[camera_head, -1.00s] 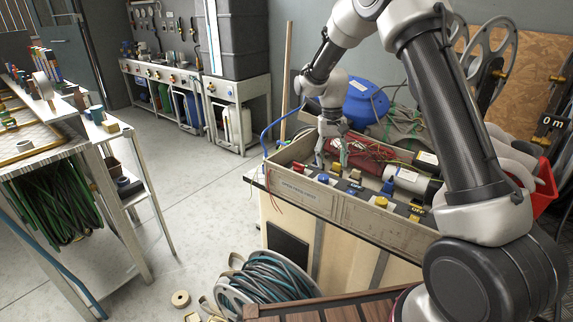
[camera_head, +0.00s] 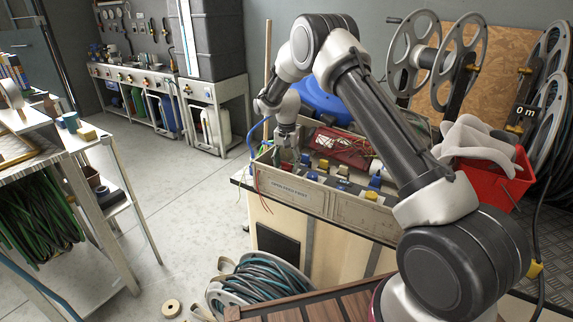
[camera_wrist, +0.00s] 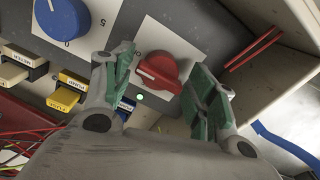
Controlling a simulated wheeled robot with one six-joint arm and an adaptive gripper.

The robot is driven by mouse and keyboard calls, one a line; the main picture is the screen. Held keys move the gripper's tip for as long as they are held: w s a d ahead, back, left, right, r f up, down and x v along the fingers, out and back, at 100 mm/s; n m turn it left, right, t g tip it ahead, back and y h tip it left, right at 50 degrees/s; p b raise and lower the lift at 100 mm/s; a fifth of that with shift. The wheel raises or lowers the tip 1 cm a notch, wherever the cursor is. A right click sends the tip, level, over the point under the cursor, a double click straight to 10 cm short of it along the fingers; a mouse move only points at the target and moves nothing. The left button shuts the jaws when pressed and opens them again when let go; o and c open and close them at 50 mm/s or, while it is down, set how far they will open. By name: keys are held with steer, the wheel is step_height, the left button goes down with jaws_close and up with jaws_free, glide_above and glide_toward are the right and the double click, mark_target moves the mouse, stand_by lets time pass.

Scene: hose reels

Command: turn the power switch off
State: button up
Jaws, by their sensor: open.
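A red rotary knob (camera_wrist: 160,72) sits on a white plate (camera_wrist: 182,42) on the grey panel in the wrist view. I cannot read a power label on it. My gripper (camera_wrist: 157,66) is open, its green-padded fingers standing on either side of the knob, with a gap visible; contact is not clear. A small green light (camera_wrist: 140,97) glows beside the knob. In the head view my gripper (camera_head: 288,158) reaches down into the left end of the open grey box (camera_head: 345,205), and the red knob is hidden there.
Red wires (camera_wrist: 255,50) run near the right finger. The box wall (camera_wrist: 278,68) is close on the right. A red bin (camera_head: 490,180) stands farther right.

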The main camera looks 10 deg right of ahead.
steer(key=shift+f, duration=0.3)
steer(key=c, duration=0.8)
